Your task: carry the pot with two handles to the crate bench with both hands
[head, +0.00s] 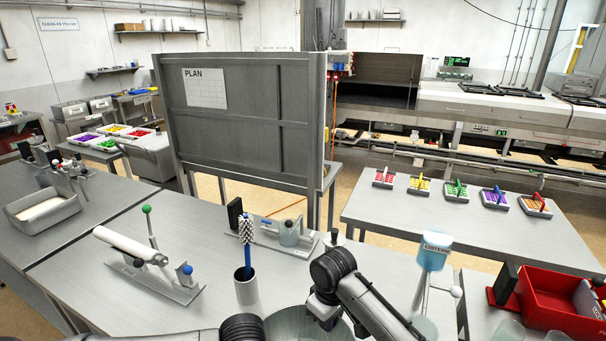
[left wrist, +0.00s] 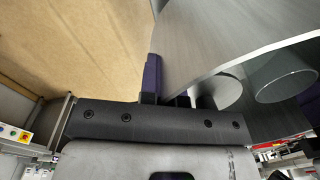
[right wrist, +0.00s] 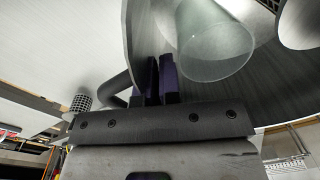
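The pot (head: 285,324) is a grey metal round vessel at the bottom middle of the head view, cut off by the frame. Its curved wall fills much of the right wrist view (right wrist: 265,95). My right gripper (head: 322,308) points down at the pot's edge; in the right wrist view its purple fingers (right wrist: 160,78) are close together, beside a dark handle-like tube (right wrist: 115,85). My left gripper (left wrist: 167,88) shows its fingers close together against grey metal; the contact is partly hidden. The crate bench (head: 477,315) is at lower right, with a red crate (head: 560,325) on it.
A brush in a metal cup (head: 246,288) stands just left of the pot. A lever press (head: 155,265) stands farther left. A pale-blue dispenser (head: 434,252) stands right of my right arm. A table with coloured trays (head: 440,210) is behind a strip of floor.

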